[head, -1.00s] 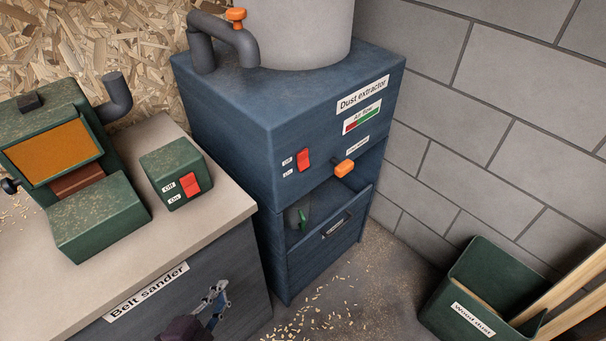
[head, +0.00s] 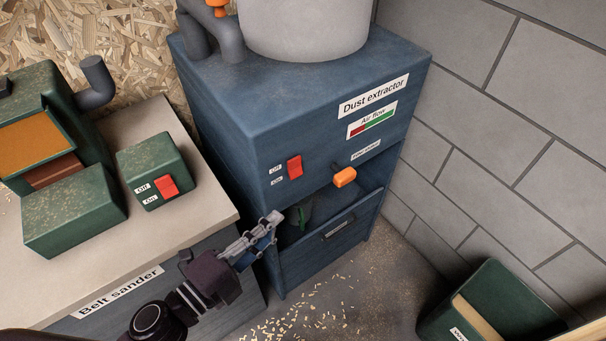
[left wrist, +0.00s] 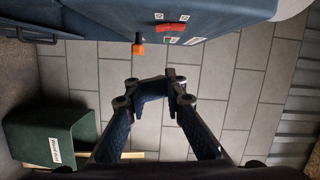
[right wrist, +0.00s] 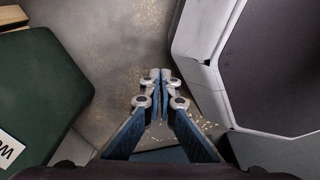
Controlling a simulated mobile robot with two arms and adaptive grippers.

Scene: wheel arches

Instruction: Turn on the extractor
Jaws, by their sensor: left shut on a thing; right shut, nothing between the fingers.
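The blue dust extractor (head: 235,110) stands in the middle of the head view. Its red rocker switch (head: 294,167) has Off and On labels to its left. I cannot tell which way it is tipped. The switch also shows at the top of the left wrist view (left wrist: 173,27). My left gripper (head: 275,218) is in front of the extractor, below the switch and apart from it. Its fingertips stand apart around a dark blue piece (left wrist: 151,90) that I cannot identify. My right gripper (right wrist: 157,76) is shut and empty, outside the head view.
An orange knob (head: 344,177) sticks out right of the switch, above an open bay (head: 310,205). The belt sander (head: 75,215) with its own red switch (head: 167,186) stands on the bench at left. A green wood dust bin (head: 490,290) stands at lower right.

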